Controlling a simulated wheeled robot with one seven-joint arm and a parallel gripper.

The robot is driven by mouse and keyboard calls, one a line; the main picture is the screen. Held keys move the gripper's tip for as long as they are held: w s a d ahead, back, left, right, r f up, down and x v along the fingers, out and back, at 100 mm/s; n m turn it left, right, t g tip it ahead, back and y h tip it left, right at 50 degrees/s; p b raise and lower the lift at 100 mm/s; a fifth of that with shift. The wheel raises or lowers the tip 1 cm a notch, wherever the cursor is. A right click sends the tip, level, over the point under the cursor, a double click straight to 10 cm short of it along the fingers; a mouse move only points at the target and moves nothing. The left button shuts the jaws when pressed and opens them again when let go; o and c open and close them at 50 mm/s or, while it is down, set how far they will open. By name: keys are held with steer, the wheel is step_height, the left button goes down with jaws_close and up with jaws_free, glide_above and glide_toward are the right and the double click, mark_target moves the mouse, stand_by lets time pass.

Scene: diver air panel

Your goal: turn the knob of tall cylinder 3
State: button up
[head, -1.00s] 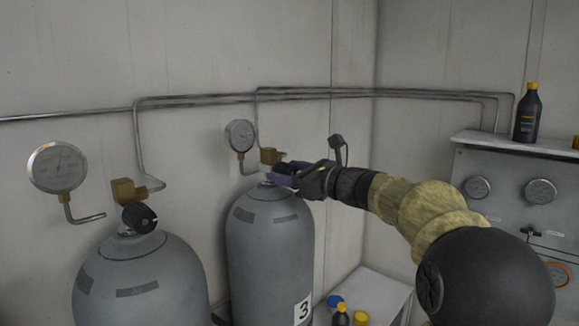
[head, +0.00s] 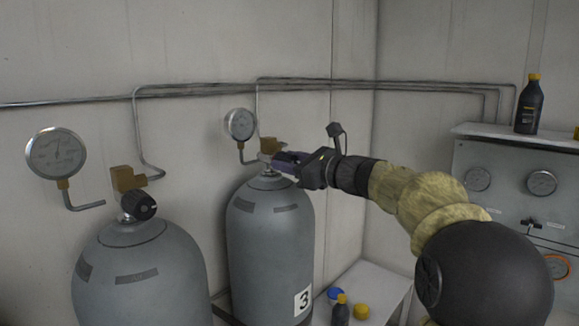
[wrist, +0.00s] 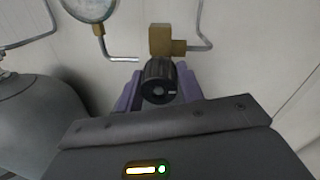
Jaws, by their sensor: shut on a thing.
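Tall cylinder 3 (head: 268,250) is the grey cylinder in the middle of the head view, with a "3" label low on its side. Its black knob (wrist: 158,82) shows in the wrist view, in front of the brass valve block (wrist: 162,40). My gripper (head: 282,162) is at the top of the cylinder, with its purple fingers on both sides of the knob and shut on it. In the head view the fingers hide most of the knob. A white mark shows on the knob's face in the wrist view, pointing right.
Another grey cylinder (head: 140,275) with a black knob (head: 138,205) stands to the left. Gauges (head: 240,124) and thin pipes run along the wall. A low white table (head: 375,285) holds bottles; a gauge panel (head: 500,210) is at the right.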

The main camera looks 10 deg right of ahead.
steer(key=n+b, duration=0.2)
steer(key=b, duration=0.1)
steer(key=n+b, duration=0.1)
steer(key=shift+a+f+n+b, duration=0.1)
steer(key=shift+f+n+b, duration=0.15)
steer(key=shift+n+b, duration=0.15)
steer(key=n+b, duration=0.3)
steer(key=shift+b, duration=0.35)
steer(key=n+b, duration=0.3)
steer(key=n, duration=0.1)
steer(key=n+b, duration=0.3)
steer(key=n, duration=0.1)
steer(key=shift+h, duration=0.3)
steer(key=n+b, duration=0.2)
steer(key=n, duration=0.2)
steer(key=shift+n, duration=0.3)
steer(key=n+b, duration=0.1)
steer(key=n, duration=0.2)
steer(key=shift+f+n+b, duration=0.1)
steer(key=shift+n+b, duration=0.2)
steer(key=shift+b, duration=0.1)
steer(key=n+b, duration=0.1)
steer(key=n, duration=0.2)
steer(key=shift+n+h, duration=0.3)
steer(key=shift+n+t+b, duration=0.3)
steer(key=shift+n+b, duration=0.15)
steer(key=shift+n, duration=1.45)
